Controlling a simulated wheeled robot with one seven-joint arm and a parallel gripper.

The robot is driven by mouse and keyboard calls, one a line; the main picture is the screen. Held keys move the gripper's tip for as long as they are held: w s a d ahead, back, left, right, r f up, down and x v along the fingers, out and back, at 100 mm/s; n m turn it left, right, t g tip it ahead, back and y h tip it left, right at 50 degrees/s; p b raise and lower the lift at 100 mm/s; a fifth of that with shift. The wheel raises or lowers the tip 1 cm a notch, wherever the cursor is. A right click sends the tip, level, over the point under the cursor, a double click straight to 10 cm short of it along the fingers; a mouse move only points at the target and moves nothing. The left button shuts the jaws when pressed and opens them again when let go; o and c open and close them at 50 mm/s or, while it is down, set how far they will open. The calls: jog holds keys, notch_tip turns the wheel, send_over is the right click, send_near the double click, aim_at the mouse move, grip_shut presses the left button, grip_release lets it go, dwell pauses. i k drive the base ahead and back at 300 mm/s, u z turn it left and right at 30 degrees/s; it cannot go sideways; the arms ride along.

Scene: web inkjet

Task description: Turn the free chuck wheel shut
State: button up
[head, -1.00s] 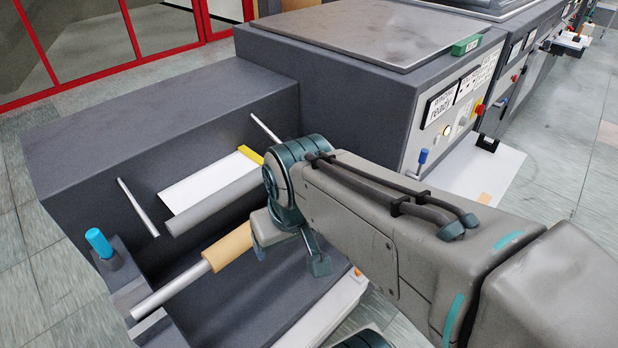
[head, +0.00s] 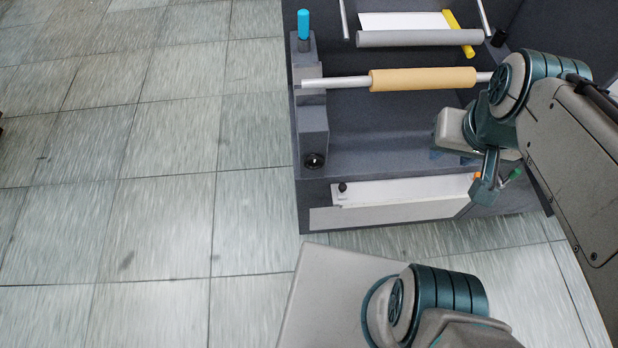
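A small dark round wheel (head: 314,161) sits low on the front of the grey stand at the machine's left end. I take it for a chuck wheel, but cannot tell whether it is the free one or how far it is turned. A pale shaft (head: 345,83) with a tan roll (head: 422,79) runs right from that stand. My gripper (head: 484,190) hangs at the right, in front of the machine and well right of the wheel. Its teal finger parts show, but their gap is hidden. I see nothing held.
A blue-topped post (head: 304,25) stands on the left stand. A grey roller (head: 418,38) and a white sheet (head: 400,20) lie behind the shaft. A white panel (head: 405,190) with a black knob (head: 342,188) is at the machine's front. The tiled floor (head: 130,180) at left is clear.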

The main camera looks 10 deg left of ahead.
aim_at(315, 161)
jog(key=k, duration=0.4)
jog(key=u, duration=1.3)
jog(key=i, duration=0.65)
jog(key=z, duration=2.1)
jog(key=k, duration=1.05)
jog(key=u, duration=0.8)
